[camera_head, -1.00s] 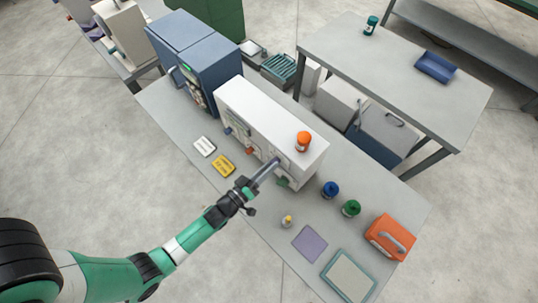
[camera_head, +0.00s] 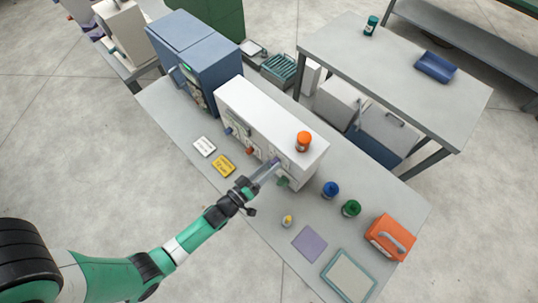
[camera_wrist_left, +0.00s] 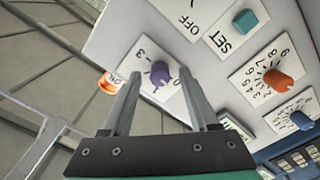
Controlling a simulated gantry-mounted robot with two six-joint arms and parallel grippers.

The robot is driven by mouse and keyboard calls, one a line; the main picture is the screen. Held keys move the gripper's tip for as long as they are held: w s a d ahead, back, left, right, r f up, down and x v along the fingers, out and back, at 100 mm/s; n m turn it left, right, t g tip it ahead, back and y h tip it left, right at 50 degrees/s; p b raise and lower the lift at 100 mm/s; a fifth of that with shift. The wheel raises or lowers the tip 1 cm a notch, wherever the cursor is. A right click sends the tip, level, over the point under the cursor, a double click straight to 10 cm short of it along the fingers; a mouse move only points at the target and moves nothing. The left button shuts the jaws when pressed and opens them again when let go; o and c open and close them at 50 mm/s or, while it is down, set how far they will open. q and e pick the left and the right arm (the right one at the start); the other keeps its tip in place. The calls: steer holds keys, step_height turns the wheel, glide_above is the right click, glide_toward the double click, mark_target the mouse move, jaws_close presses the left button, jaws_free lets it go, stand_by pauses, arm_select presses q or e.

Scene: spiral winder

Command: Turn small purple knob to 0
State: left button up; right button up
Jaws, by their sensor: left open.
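The small purple knob (camera_wrist_left: 160,73) sits on a white dial plate (camera_wrist_left: 148,62) on the front of the white machine (camera_head: 270,125). A "3" shows on the plate; which mark the knob points to I cannot tell. My left gripper (camera_wrist_left: 160,75) is open. In the left wrist view its fingertips lie to either side of the knob, with gaps to both. In the head view the left gripper (camera_head: 271,167) points at the machine's front, and the purple knob (camera_head: 276,160) shows at its tips. My right gripper is not in view.
The panel also carries a teal knob (camera_wrist_left: 245,20), an orange knob (camera_wrist_left: 278,80) and a blue knob (camera_wrist_left: 301,119). An orange-lidded jar (camera_head: 303,141) stands on the machine. Blue (camera_head: 330,189) and green (camera_head: 351,208) jars stand on the table to its right.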

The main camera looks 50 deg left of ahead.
arm_select(q)
steer(key=s+d, duration=0.1)
steer(key=s, duration=1)
steer(key=shift+s+d+p, duration=0.15)
steer(key=shift+s+p, duration=0.15)
